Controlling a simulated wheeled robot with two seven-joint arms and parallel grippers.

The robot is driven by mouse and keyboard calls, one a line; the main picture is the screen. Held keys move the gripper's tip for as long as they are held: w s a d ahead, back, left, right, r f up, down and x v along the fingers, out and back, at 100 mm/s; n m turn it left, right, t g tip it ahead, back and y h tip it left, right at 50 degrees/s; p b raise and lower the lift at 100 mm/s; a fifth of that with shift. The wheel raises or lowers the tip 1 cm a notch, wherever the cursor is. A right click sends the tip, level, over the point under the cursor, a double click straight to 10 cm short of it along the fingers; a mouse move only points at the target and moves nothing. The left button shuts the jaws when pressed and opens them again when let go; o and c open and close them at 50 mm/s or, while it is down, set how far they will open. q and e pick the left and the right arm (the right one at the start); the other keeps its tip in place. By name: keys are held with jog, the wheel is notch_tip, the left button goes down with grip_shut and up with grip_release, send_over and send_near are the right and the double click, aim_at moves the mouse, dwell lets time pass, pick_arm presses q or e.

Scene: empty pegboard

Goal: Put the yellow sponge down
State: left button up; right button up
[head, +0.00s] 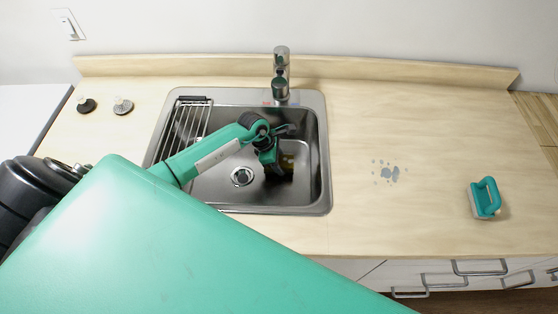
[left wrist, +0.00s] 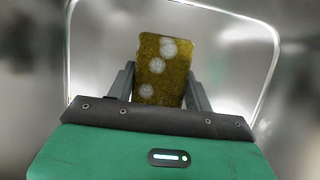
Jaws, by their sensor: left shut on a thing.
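The yellow sponge (left wrist: 161,70) is a brownish-yellow block with several pale foam patches. In the left wrist view it stands between the two grey fingers of my left gripper (left wrist: 160,88), which is shut on it. In the head view the left gripper (head: 273,163) points down into the right part of the steel sink (head: 208,189). A small yellowish part of the sponge (head: 288,161) shows beside it. Whether the sponge touches the sink floor cannot be told. My right gripper is not in view.
A faucet (head: 281,75) stands behind the sink, and a wire rack (head: 188,122) lies at its left. A teal-handled brush (head: 485,198) and a grey-blue stain (head: 387,173) are on the counter at right.

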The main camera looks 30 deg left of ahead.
pick_arm(q)
jog(key=shift+f, duration=0.3)
jog(key=o, duration=1)
jog(key=shift+r, duration=0.1)
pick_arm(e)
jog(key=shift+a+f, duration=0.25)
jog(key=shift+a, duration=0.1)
